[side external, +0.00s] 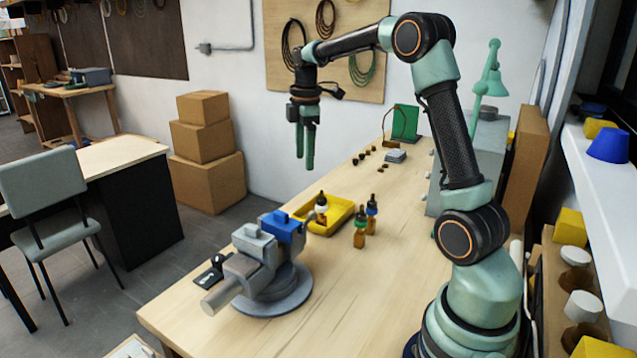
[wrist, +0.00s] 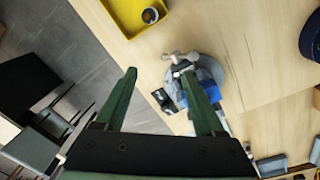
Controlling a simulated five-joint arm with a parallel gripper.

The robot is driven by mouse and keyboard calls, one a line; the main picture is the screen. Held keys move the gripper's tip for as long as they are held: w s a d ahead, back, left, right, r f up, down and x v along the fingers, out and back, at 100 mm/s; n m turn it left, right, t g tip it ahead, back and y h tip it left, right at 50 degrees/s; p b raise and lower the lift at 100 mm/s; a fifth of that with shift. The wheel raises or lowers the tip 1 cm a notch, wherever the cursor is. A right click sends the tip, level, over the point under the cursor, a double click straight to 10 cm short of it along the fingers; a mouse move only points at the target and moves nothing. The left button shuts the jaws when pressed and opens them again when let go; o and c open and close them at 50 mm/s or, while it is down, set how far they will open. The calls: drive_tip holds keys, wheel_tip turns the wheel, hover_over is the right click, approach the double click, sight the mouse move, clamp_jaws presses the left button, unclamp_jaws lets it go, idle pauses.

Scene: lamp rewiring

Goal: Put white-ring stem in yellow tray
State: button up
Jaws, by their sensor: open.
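The white-ring stem (side external: 321,208), dark on top with a brown lower part, stands upright inside the yellow tray (side external: 340,217), near its left end. In the wrist view the yellow tray (wrist: 112,8) is cut off by the top edge, and a round dark-centred top (wrist: 151,16) shows inside it. My gripper (side external: 305,168) is open and empty, raised well above the bench with its fingers pointing down. Its two green fingers also show apart in the wrist view (wrist: 158,73), with nothing between them.
A grey vise with blue jaws (side external: 285,226) stands in front of the tray. A green-ring stem (side external: 360,233) and a blue-ring stem (side external: 371,213) stand right of the tray. Several small parts and a green panel (side external: 405,122) are farther back.

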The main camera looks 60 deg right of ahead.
drive_tip(key=s+a+r+m+t, duration=0.1)
drive_tip(key=s+a+r+m, duration=0.15)
drive_tip(key=a, duration=0.35)
drive_tip(key=s+a+r+m+t, duration=0.1)
drive_tip(key=s+a+r+m, duration=0.15)
drive_tip(key=a, duration=0.25)
drive_tip(key=s+a+f+m+t, duration=0.3)
drive_tip(key=s+a+m, duration=0.2)
drive_tip(key=s+a, duration=0.4)
drive_tip(key=shift+a+m, duration=0.3)
drive_tip(key=shift+a, duration=0.1)
